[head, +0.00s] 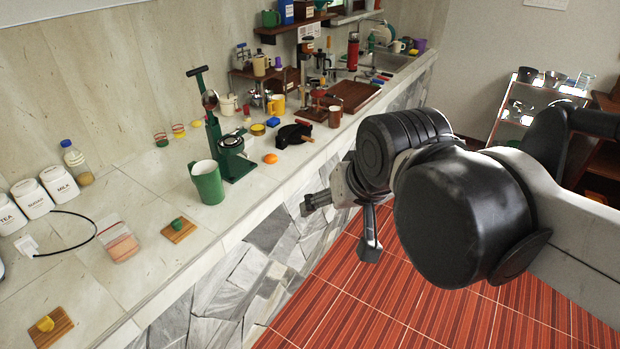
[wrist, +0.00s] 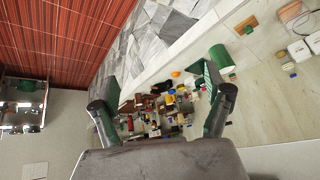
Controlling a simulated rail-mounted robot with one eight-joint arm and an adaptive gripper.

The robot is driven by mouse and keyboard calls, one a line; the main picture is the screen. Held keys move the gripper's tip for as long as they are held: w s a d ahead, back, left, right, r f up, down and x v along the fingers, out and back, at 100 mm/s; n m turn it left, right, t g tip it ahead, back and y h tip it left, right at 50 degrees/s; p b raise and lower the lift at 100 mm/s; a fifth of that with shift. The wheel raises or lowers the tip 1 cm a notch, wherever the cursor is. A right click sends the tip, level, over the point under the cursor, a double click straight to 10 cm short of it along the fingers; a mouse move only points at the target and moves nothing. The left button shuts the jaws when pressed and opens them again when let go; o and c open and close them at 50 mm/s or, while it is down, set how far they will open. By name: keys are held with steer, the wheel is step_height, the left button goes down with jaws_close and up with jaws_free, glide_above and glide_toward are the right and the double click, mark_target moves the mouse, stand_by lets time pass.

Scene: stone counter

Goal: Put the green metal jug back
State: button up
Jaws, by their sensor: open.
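The green metal jug (head: 207,184) stands upright on the stone counter near its front edge, beside a green lever press (head: 230,160). In the wrist view the jug (wrist: 221,58) shows at the upper right, just past the right fingertip. My gripper (head: 343,226) is open and empty. It hangs in front of the counter, over the floor side, to the right of the jug and apart from it. In the wrist view my gripper's two fingers (wrist: 157,80) are spread wide with nothing between them close by.
An orange (head: 270,158) and a black appliance (head: 294,134) stand right of the press. Small boards (head: 179,230) and white canisters (head: 32,198) are at left. A wall shelf (head: 290,27) holds another green vessel (head: 270,18).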

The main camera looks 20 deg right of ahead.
steer(key=shift+n+t, duration=0.3)
steer(key=shift+n, duration=0.4)
steer(key=s+f, duration=0.3)
steer(key=shift+d, duration=0.35)
step_height(320, 180, down, 5)
steer(key=b, duration=0.5)
steer(key=shift+r, duration=0.15)
